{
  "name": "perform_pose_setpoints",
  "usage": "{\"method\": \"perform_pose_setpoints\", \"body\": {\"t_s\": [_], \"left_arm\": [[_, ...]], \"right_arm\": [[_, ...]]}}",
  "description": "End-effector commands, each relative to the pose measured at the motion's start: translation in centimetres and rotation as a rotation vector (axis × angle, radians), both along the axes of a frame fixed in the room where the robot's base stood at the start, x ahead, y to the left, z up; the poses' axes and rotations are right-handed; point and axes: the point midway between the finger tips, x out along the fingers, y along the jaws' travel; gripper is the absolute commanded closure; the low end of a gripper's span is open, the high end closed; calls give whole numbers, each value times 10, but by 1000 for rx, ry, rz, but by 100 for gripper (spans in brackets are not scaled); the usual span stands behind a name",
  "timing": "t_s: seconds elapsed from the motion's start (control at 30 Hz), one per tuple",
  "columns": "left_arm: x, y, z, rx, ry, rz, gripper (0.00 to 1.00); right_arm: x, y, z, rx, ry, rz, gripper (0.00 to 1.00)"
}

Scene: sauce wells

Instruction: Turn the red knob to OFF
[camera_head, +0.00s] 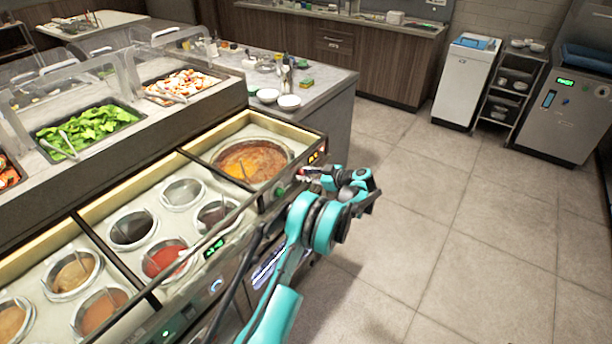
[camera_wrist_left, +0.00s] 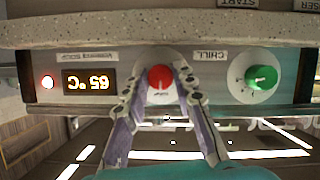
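The red knob (camera_wrist_left: 159,77) sits on a round white dial on the front panel (camera_wrist_left: 205,92). In the left wrist view, which shows the panel upside down, my left gripper (camera_wrist_left: 158,82) has one finger on each side of the knob. A gap shows between each finger and the red cap, so the gripper looks open around it. In the head view my left gripper (camera_head: 306,174) is at the counter's front panel and mostly hides the knob. The dial's markings are too small to read. My right gripper is in neither view.
A green knob (camera_wrist_left: 261,78) sits beside the red one, near a CHILL label. On the other side are a lit display (camera_wrist_left: 90,81) reading 65 °C and a red lamp (camera_wrist_left: 47,82). The sauce well (camera_head: 252,160) is behind the panel. Open floor lies to the right.

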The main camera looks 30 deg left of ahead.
Motion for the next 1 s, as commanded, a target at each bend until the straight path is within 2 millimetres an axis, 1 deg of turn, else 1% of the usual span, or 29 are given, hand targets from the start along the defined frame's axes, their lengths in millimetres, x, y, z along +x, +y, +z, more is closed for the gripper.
{"method": "perform_pose_setpoints", "body": {"t_s": [0.27,0.47,0.67,1.0], "left_arm": [[-1,0,0,-2,-14,1,100],[-1,0,0,-7,-88,1,100],[-3,0,-1,-18,-233,1,100],[-4,0,-4,-44,-553,1,100]], "right_arm": [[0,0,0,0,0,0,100],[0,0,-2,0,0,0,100],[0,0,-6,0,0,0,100],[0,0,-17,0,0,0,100]]}}
